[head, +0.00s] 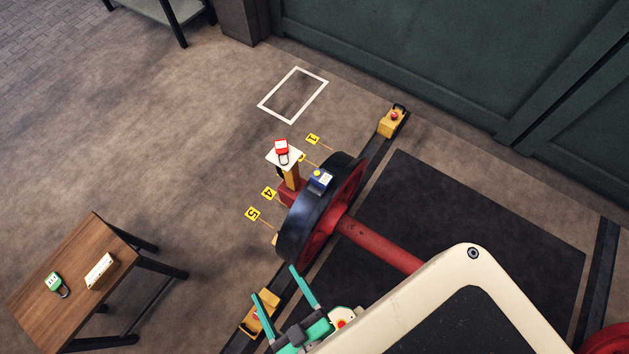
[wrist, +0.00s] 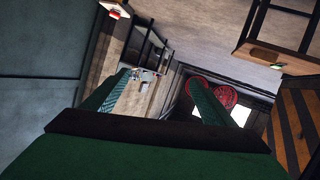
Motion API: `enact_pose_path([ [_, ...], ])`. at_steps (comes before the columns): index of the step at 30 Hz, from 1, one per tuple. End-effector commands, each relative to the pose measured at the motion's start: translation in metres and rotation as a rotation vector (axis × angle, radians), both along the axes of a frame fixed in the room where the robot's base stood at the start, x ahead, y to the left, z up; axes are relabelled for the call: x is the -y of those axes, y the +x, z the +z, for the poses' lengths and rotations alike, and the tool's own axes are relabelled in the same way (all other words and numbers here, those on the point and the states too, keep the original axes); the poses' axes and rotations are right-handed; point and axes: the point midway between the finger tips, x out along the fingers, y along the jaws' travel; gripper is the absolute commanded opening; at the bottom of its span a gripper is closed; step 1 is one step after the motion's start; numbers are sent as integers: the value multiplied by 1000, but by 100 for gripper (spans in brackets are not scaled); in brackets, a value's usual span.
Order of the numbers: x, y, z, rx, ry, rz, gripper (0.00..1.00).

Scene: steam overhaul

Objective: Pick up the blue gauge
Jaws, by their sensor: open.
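The blue gauge (head: 320,180) is a small blue block with a pale face and a yellow part. In the head view it sits on top of the dark rim of the wheel (head: 296,228). My gripper (head: 274,283) is open, with its two green fingers apart and nothing between them. In the head view it is below and left of the gauge, well apart from it. In the wrist view my open fingers (wrist: 158,92) point out into the room, and I cannot make out the gauge there.
A red axle (head: 380,243) runs from the wheel. Yellow blocks (head: 391,122) stand on the rail.

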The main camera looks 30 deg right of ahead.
Motion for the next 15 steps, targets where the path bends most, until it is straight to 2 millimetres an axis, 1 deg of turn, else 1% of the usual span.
enact_pose_path([
  [1, -1, 10, -21, -28, -82, 10, 78],
  [2, -2, 16, -34, -50, -140, 21, 78],
  [3, -3, 24, -53, -83, -222, 37, 78],
  [5, -3, 36, -80, -136, -350, 65, 78],
  [6, -1, 45, -97, -172, -435, 84, 78],
  [8, 3, 59, -121, -228, -562, 113, 78],
  [9, 6, 69, -137, -266, -646, 134, 78],
  [11, 13, 84, -158, -328, -773, 167, 78],
  [12, 19, 94, -170, -369, -857, 189, 78],
  [14, 30, 110, -187, -434, -983, 224, 78],
  [15, 39, 121, -197, -480, -1067, 248, 78],
])
